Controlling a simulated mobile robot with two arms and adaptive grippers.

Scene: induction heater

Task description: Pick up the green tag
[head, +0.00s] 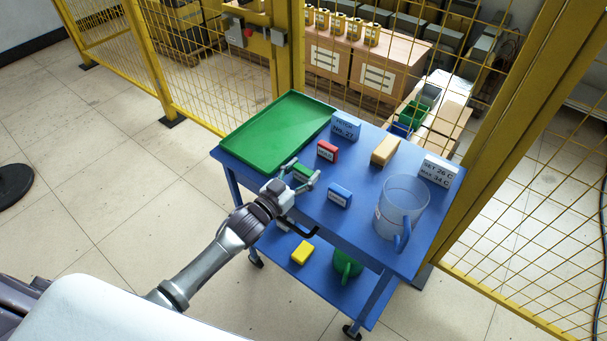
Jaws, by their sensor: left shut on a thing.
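The green tag (301,171) is a small green block at the front left of the blue cart's top shelf, just right of the green tray. My left gripper (303,174) is around it, with one finger on each side, shut on it. The gripper hides part of the tag, and I cannot tell whether the tag still touches the shelf. My right gripper is not in view.
A yellow block (302,252) lies on the lower shelf. A yellow fence (211,76) stands behind.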

